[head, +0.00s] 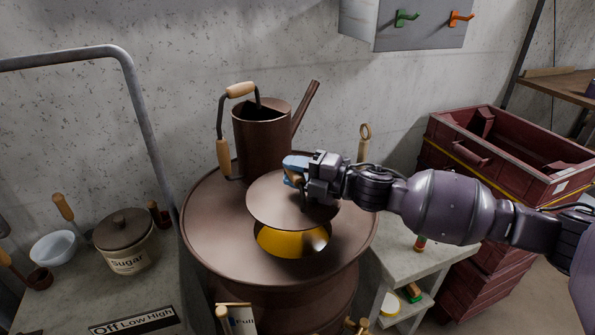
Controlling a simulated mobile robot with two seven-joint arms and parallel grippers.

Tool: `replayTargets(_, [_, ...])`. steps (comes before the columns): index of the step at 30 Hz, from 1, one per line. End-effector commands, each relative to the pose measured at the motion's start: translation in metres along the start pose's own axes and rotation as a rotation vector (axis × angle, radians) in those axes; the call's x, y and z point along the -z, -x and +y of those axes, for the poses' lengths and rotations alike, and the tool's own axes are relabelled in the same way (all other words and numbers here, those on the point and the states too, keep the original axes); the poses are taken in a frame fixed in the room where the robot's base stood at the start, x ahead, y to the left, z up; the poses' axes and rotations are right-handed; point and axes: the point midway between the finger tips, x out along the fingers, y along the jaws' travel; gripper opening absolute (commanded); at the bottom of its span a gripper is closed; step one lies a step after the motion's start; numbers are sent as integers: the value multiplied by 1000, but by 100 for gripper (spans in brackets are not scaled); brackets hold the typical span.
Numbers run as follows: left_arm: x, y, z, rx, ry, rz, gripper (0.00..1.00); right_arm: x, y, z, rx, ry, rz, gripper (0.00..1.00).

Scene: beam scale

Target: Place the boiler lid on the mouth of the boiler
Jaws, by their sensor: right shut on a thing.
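The boiler (205,235) is a wide brown metal drum in the middle of the head view. Its round mouth (292,243) is open in the top, with yellow showing inside. The boiler lid (275,208) is a brown disc held above the mouth, tilted. It hides the rear part of the mouth, and a gap shows at the front. My right gripper (297,172) comes in from the right and is shut on the lid near its rear edge; its exact grip is partly hidden. My left gripper is not in view.
A brown watering can (262,140) stands on the boiler's top behind the lid. A sugar pot (125,240) and white bowl (53,247) sit on the left counter. Dark red crates (490,160) and a grey shelf stand (425,255) are at right.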

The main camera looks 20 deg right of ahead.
Motion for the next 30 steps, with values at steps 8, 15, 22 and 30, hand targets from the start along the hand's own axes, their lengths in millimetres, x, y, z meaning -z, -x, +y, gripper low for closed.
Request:
replayTargets(8, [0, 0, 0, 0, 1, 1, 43, 9, 0, 1, -3, 1, 52, 0])
replayTargets(15, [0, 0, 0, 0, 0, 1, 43, 8, 0, -13, -3, -1, 50, 0])
replayTargets(22, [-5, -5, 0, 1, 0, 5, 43, 8, 0, -34, -4, 0, 51, 0])
replayTargets(30, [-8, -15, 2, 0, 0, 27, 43, 8, 0, -59, -3, 2, 50, 0])
